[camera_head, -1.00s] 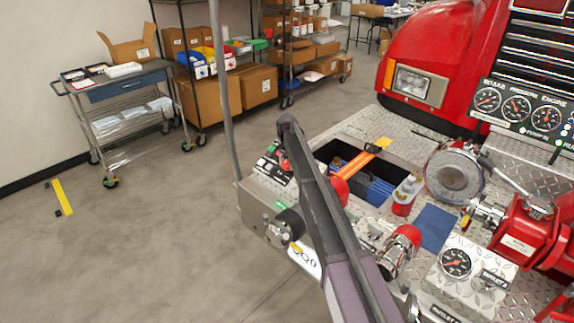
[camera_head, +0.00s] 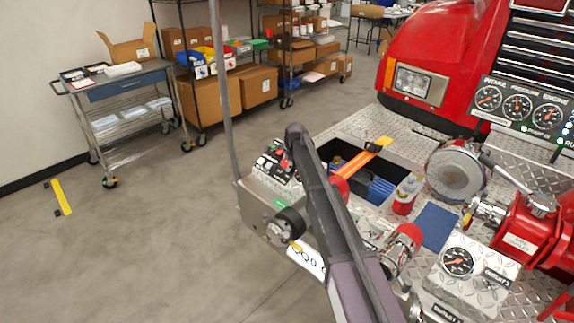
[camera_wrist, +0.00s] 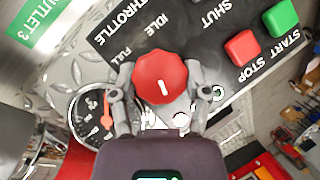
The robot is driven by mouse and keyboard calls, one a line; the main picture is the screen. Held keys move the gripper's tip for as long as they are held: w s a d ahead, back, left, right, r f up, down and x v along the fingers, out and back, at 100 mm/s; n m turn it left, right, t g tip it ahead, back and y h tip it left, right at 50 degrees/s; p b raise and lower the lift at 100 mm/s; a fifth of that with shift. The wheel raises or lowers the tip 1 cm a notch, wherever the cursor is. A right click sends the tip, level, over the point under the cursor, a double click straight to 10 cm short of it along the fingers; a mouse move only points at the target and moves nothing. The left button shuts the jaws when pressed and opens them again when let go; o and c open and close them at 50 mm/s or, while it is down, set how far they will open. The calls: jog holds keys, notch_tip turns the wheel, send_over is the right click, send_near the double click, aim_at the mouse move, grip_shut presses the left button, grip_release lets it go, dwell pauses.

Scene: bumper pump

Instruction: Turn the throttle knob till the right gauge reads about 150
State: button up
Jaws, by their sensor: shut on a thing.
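The red throttle knob (camera_wrist: 160,78) with a white mark sits on the black panel by the words THROTTLE, IDLE and FULL in the wrist view. My gripper (camera_wrist: 161,75) is shut on it, one finger on each side. In the head view the knob is hidden and my arm crosses the middle of the picture. Three round gauges stand in a row on the truck's upright panel; the right one (camera_head: 547,115), under ENGINE, has a needle too small to read.
A green START button (camera_wrist: 281,18) and a red STOP button (camera_wrist: 242,47) are close by. A dial with an orange needle (camera_wrist: 98,118) is at the left.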

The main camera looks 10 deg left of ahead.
jog(key=shift+d+m+t, duration=0.1)
jog(key=shift+m+t, duration=0.2)
jog(key=shift+m, duration=0.2)
jog(key=o, duration=1.2)
jog(key=shift+c, duration=0.2)
jog(key=shift+w+n, duration=0.1)
jog(key=shift+n, duration=0.2)
